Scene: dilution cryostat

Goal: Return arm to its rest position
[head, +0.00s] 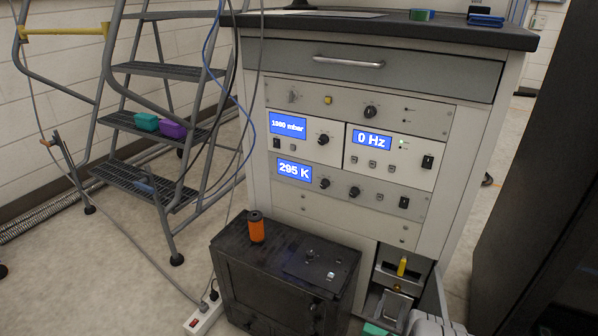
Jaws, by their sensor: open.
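My gripper's fingers do not show in the head view. A pale grey rounded part at the bottom right edge may be a piece of my arm, but it is cut off and I cannot tell.
A dark box (262,287) stands on the floor before the cabinet, with an orange cylinder (257,230) on top. A stepladder (157,70) holds teal (146,121) and purple (172,130) boxes. A power strip (203,318) lies at bottom left. A dark tall panel (540,180) borders the right.

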